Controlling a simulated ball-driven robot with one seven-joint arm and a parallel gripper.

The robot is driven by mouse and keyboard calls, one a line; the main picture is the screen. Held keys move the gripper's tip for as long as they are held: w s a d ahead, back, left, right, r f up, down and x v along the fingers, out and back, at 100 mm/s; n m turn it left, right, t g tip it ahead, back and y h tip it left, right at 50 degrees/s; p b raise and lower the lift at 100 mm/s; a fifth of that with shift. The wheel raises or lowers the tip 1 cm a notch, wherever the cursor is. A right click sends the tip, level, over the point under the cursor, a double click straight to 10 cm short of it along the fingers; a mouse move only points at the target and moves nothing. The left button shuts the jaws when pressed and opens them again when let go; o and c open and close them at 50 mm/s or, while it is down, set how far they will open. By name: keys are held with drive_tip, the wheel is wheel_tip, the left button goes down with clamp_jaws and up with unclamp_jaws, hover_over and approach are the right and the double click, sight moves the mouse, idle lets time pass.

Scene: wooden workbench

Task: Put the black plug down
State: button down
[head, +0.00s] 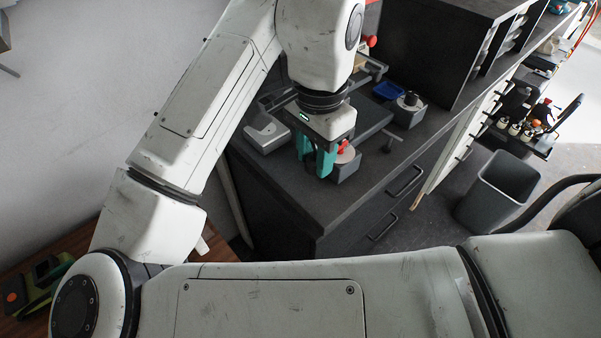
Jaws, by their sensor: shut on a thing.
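My gripper (317,165) points down over the dark bench top, its two teal fingers close above the surface. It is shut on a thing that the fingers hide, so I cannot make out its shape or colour. Just right of the fingers is a grey block (346,170) with a pale round top and a small red piece (342,146). The right finger partly covers this block, and I cannot tell whether they touch. A second grey block (408,117) stands farther back to the right, with a pale disc and a small black knob (411,98) on top.
A blue tray (388,91) lies behind the second block. A grey metal device (267,134) stands left of the gripper. A dark cabinet (430,45) rises at the back. The bench top (315,205) is clear toward its front edge. A grey bin (497,190) stands on the floor.

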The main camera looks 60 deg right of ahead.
drive_tip(key=w+d+f, duration=0.4)
drive_tip(key=w+d, duration=0.1)
drive_tip(key=w, duration=0.2)
drive_tip(key=p, duration=0.2)
hover_over(290, 166)
wheel_tip(290, 166, down, 6)
drive_tip(key=shift+s+r, duration=0.15)
drive_tip(key=shift+r, duration=0.1)
drive_tip(key=shift+f, duration=1.6)
drive_tip(key=shift+f+b, duration=0.3)
drive_tip(key=shift+f, duration=0.35)
drive_tip(key=c, duration=0.8)
unclamp_jaws()
drive_tip(key=shift+o, duration=0.2)
wheel_tip(290, 166, up, 13)
drive_tip(key=shift+r+b, duration=0.15)
drive_tip(key=shift+b, duration=0.15)
